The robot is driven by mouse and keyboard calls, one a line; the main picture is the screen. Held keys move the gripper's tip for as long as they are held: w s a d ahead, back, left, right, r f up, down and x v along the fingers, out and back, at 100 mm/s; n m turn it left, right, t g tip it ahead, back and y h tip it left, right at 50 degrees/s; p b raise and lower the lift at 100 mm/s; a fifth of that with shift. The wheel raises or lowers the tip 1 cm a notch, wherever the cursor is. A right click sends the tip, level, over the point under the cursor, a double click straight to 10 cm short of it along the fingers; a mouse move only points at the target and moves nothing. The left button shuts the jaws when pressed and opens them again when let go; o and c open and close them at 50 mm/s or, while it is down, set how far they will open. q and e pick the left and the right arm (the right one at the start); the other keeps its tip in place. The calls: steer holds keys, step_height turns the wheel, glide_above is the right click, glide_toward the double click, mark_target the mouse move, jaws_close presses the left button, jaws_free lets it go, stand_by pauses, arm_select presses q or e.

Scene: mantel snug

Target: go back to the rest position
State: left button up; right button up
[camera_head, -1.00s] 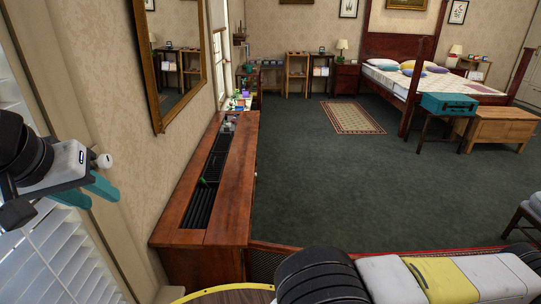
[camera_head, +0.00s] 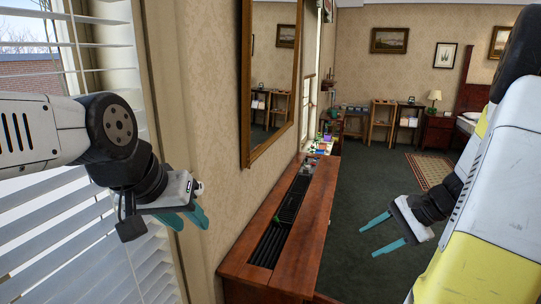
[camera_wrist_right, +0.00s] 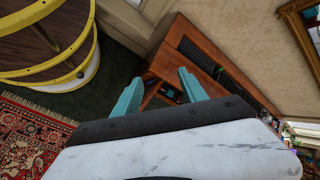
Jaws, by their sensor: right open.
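My left gripper (camera_head: 194,226) hangs in front of the window blinds at the left, its two teal fingers pointing down and to the right with a gap between them. It holds nothing that I can see. My right gripper (camera_head: 367,243) is at the right over the dark green carpet, its teal fingers apart and pointing left. In the right wrist view the same gripper (camera_wrist_right: 160,76) is open and empty, with the wooden cabinet (camera_wrist_right: 210,62) beyond its fingers.
The long wooden cabinet (camera_head: 318,218) runs along the wall between my grippers, below a framed mirror (camera_head: 272,75). White blinds (camera_head: 75,235) are close to my left arm. A yellow-rimmed round object (camera_wrist_right: 50,78) and a red rug (camera_wrist_right: 28,140) show in the right wrist view.

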steer(key=s+a+r+n+t+h, duration=0.2)
steer(key=s+a+r+n+h, duration=0.3)
steer(key=s+a+r+n, duration=0.7)
step_height(320, 180, up, 3)
steer(key=shift+s+a+r+n+t, duration=0.25)
steer(key=shift+a+n, duration=0.25)
steer(key=shift+a, duration=0.5)
